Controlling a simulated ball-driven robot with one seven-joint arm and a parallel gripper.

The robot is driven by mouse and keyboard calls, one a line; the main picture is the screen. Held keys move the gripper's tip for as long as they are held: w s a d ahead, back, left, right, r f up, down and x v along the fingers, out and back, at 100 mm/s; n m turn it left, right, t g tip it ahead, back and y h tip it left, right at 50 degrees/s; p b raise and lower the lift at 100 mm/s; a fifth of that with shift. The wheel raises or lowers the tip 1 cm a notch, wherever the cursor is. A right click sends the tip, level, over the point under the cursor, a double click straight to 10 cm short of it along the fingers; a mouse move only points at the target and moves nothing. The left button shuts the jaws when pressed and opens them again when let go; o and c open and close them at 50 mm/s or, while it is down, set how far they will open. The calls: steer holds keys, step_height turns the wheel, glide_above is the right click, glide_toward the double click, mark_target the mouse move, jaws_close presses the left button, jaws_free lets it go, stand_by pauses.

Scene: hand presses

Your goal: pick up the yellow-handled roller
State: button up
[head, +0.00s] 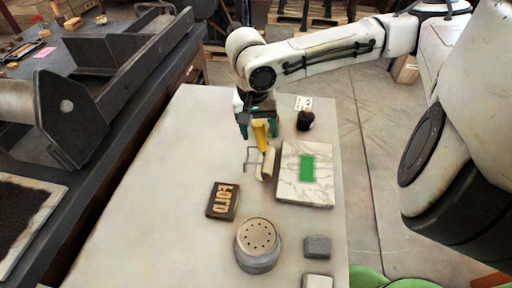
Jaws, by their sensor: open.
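The roller has a yellow handle (260,135) and a pale cylinder (268,162) on a thin wire frame. It is on the light table, just left of a marbled slab, with the handle pointing to the back. My gripper (258,128) is open, with its green-tipped fingers on either side of the yellow handle. I cannot tell whether the fingers touch it.
The marbled slab (306,190) bears a green patch (307,169). A dark bottle (305,119) stands behind it. A dark lettered block (222,201), a round perforated tin (258,245) and a grey block (317,247) are nearer. The table's left part is clear; a press (85,105) stands beyond.

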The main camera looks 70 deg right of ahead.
steer(key=shift+c, duration=0.3)
steer(key=c, duration=1)
